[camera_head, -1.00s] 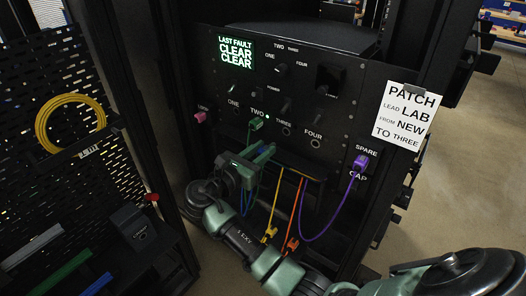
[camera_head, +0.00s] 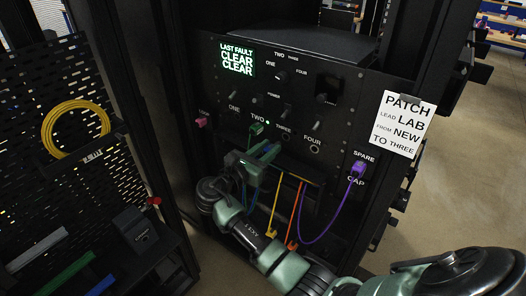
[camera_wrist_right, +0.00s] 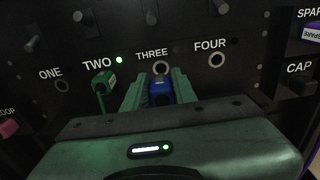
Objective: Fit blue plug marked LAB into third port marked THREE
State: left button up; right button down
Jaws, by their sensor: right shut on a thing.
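The blue plug (camera_wrist_right: 161,92) is between the fingers of my right gripper (camera_wrist_right: 161,90) in the right wrist view, its nose toward the panel. Its lettering is not legible. The port marked THREE (camera_wrist_right: 160,67), a round ring, sits just above the plug in that view, and the ring looks open. In the head view my right gripper (camera_head: 268,151) is close in front of the panel, below port THREE (camera_head: 283,137), and mostly hides the plug. My left gripper is not in view.
A green plug (camera_wrist_right: 103,82) sits in port TWO, close left of my right gripper. Port FOUR (camera_wrist_right: 216,60) looks empty. Yellow (camera_head: 273,215), orange (camera_head: 294,225) and purple (camera_head: 325,225) cables hang below and right. A pink plug (camera_head: 202,122) is at LOOP.

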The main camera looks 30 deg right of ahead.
aim_at(286, 133)
jog(key=shift+x, duration=1.25)
jog(key=shift+r+p, duration=0.1)
jog(key=shift+p, duration=0.25)
jog(key=shift+p, duration=0.75)
dwell(0.6)
jog(key=shift+p, duration=0.3)
jog(key=shift+x, duration=2)
jog(key=c, duration=1.1)
grip_release()
jog(key=shift+o, duration=0.2)
